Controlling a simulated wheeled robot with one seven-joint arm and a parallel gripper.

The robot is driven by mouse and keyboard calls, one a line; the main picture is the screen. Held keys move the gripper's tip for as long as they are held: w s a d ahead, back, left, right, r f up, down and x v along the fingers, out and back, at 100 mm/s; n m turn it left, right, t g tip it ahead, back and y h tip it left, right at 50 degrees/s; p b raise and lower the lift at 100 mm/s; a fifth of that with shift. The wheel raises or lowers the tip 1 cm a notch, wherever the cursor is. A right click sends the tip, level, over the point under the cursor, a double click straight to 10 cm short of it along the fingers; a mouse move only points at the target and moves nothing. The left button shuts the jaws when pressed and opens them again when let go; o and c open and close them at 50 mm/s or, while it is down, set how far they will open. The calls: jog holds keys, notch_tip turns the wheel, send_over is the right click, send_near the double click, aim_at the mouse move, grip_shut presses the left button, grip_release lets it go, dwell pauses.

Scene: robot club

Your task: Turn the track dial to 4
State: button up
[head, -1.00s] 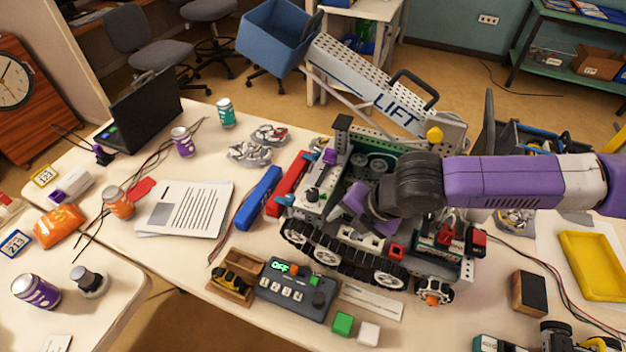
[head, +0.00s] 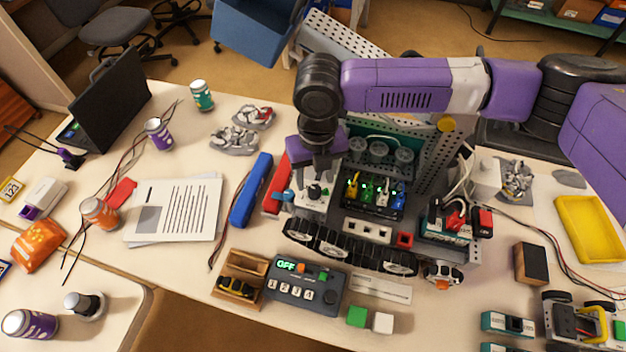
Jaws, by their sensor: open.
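A tracked robot vehicle (head: 352,247) with black treads stands on the table. On the light grey panel at its left end is a small black dial (head: 314,191); its numbers and pointer are too small to read. My gripper (head: 315,178) points down right over this panel, with its purple body just above the dial. Its fingers are open and hard to make out. I cannot tell whether they touch the dial. A blue knob (head: 284,195) sits at the panel's left edge.
A grey control box (head: 305,287) showing "OFF" and a wooden tray (head: 240,268) stand in front of the vehicle. Green (head: 357,315) and white (head: 382,322) blocks lie nearby. Blue (head: 251,190) and red (head: 277,185) bars lie to the left, beside papers (head: 175,208).

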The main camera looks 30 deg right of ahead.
aim_at(315, 189)
jog(key=shift+f, duration=1.95)
grip_shut()
